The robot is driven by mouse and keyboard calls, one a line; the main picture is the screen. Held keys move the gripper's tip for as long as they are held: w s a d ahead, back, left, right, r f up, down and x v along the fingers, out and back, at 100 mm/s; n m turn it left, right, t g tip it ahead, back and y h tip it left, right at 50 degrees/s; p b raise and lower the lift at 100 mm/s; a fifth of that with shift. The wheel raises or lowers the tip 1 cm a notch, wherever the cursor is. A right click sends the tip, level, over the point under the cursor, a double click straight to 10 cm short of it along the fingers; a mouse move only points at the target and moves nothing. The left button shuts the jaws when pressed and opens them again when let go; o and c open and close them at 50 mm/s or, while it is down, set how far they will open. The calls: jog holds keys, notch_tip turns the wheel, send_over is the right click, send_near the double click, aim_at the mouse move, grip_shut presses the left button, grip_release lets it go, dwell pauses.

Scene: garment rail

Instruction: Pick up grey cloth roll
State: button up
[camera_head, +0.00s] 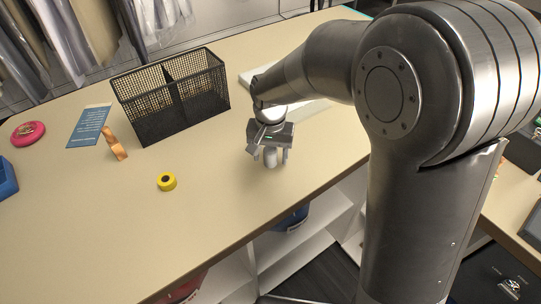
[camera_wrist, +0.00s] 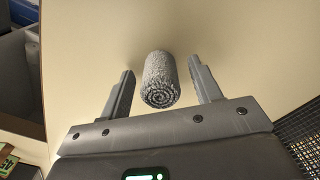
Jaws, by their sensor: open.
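The grey cloth roll (camera_wrist: 160,78) lies on the tan tabletop, its spiral end facing my gripper in the wrist view. In the head view the roll (camera_head: 270,157) shows small and pale below my gripper (camera_head: 268,152), near the table's front edge. In the wrist view my gripper (camera_wrist: 162,85) is open, with one finger on each side of the roll. Gaps show between the roll and both fingers, so neither appears to touch it. The wrist view does not show clearly how high the fingertips are above the table.
A black mesh basket (camera_head: 150,118) stands left of my gripper. The front table edge is close to the roll.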

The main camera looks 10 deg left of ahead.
jog(key=shift+c, duration=0.6)
jog(key=c, duration=0.9)
